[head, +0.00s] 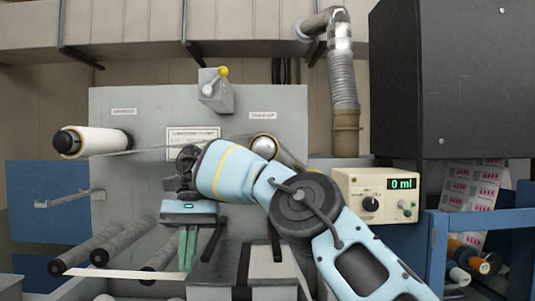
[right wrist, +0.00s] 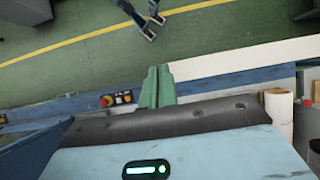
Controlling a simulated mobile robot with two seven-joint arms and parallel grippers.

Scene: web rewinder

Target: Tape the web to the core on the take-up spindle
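The take-up spindle (head: 264,146) shows its round shiny end under the take-up label; my arm hides part of it and its core. The unwind roll (head: 100,141) is white, at the left. The thin grey web (head: 150,149) runs right from it and passes behind my right wrist. My right gripper (head: 187,255) points down, below and left of the spindle. Its green fingers also show in the right wrist view (right wrist: 157,88), side by side with no visible gap. My left gripper is out of view.
Grey rollers (head: 92,250) lie low at the left. A bracket with a yellow knob (head: 223,72) is on the panel above. A control box (head: 377,195) reading 0 ml stands right of my arm. A blue rack (head: 480,222) holds rolls.

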